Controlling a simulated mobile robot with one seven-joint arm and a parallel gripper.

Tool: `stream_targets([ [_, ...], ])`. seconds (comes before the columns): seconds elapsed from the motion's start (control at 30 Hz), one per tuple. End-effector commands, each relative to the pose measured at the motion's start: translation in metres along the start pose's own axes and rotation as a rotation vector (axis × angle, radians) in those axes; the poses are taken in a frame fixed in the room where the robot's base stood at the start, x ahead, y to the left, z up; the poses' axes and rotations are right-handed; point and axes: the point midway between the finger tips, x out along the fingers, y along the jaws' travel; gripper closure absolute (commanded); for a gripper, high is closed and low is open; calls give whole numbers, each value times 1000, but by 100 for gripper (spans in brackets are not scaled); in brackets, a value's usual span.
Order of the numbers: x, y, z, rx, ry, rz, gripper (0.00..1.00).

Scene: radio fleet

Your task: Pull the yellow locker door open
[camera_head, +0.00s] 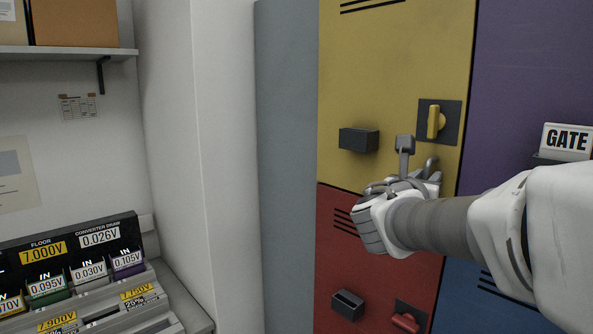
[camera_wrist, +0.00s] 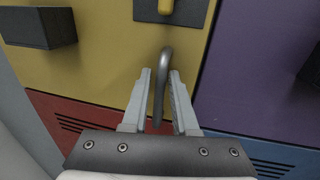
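The yellow locker door (camera_head: 385,70) looks flush with its neighbours, with no visible gap at its edges. It carries a dark block (camera_head: 358,139) at left and a yellow latch knob (camera_head: 436,121), upright on a dark plate. My gripper (camera_head: 415,160) is at the door's lower right, below the knob. In the wrist view, my gripper (camera_wrist: 161,85) has one finger on each side of a curved grey metal handle (camera_wrist: 165,62). Narrow gaps seem to show between handle and fingers, so it looks open around the handle. Contact is unclear. My wrist partly hides the handle in the head view.
A red locker door (camera_head: 345,255) lies below, a blue one (camera_head: 480,310) at lower right and a purple one (camera_head: 520,70) at right. A GATE sign (camera_head: 567,139) juts out at right. A white wall (camera_head: 225,170) and a bench of voltage displays (camera_head: 75,262) stand at left.

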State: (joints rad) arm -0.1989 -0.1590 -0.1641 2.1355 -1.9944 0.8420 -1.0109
Motion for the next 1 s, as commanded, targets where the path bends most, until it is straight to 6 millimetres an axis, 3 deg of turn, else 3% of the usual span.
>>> stream_targets([
  [0.07,0,0,0,0,0,0,73],
  [0.23,0,0,0,0,0,0,100],
  [1.0,-1,0,0,0,0,0,100],
])
